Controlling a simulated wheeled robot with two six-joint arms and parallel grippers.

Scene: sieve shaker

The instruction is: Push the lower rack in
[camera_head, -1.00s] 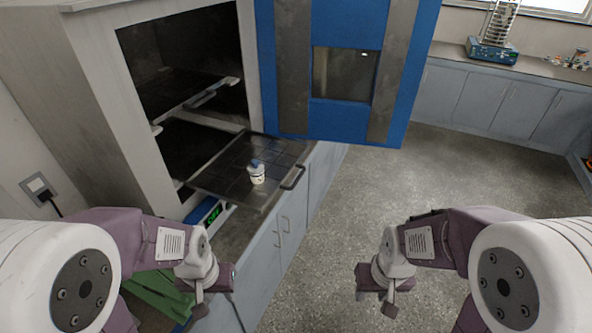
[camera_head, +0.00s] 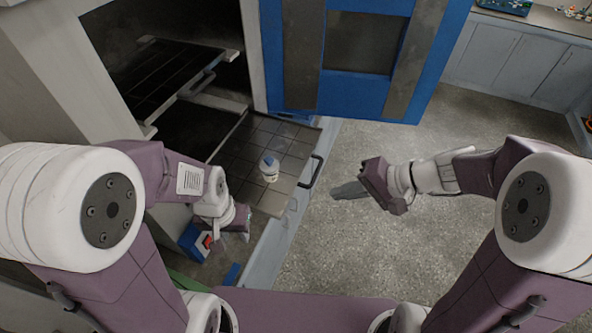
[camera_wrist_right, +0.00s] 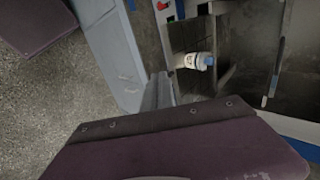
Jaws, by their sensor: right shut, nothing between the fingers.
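The lower rack (camera_head: 238,160) is a dark gridded shelf slid out of the oven cabinet, with a handle (camera_head: 312,171) on its front edge. A small white bottle with a blue cap (camera_head: 269,170) stands upright on it; the bottle also shows in the right wrist view (camera_wrist_right: 192,61). My right gripper (camera_head: 347,191) is shut and empty, in front of the handle with its fingers pointing towards the rack. In the head view, it appears apart from the handle. My left gripper (camera_head: 240,224) hangs near the rack's near left side; its fingers are too unclear to judge.
The upper rack (camera_head: 165,75) is inside the cabinet, above the lower one. A counter with grey cupboards (camera_head: 510,60) runs along the back right. The floor right of the rack is clear.

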